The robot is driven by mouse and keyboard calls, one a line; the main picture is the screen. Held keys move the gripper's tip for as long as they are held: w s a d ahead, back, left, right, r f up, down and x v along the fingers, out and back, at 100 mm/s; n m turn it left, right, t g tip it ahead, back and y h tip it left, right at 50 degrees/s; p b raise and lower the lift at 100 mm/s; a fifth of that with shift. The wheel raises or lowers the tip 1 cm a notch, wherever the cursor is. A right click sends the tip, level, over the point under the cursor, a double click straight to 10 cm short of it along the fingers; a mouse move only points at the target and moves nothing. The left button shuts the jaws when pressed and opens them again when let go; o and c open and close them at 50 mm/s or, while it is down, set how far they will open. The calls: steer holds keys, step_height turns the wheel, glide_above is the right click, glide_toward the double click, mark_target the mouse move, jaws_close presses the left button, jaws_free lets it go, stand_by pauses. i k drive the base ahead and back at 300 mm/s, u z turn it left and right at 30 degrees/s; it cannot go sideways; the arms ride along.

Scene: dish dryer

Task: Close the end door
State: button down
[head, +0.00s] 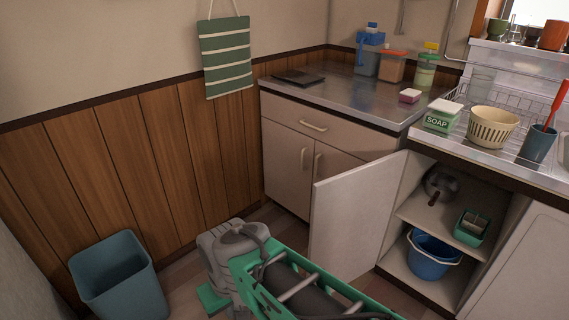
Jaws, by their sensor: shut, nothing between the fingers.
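The end door (352,214) is a pale, flat panel, standing wide open. It is hinged at the left side of the under-sink cabinet (457,171) and swings out into the room toward the left. My arm crosses the bottom middle of the head view, and its green link covers the door's lower part. A grey joint of my arm sits left of the door's free edge. My gripper's fingers are not visible, so I cannot tell whether they touch the door.
Inside the open cabinet are a blue bucket (433,255), a dark pan (440,185) and a green box (471,227). A teal bin (119,279) stands at lower left by the wood-panelled wall. A drawer cabinet (300,156) closes off the corner behind the door.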

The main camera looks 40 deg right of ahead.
mark_target(351, 210)
steer(key=u, duration=0.05)
steer(key=i, duration=0.9)
steer(key=z, duration=0.05)
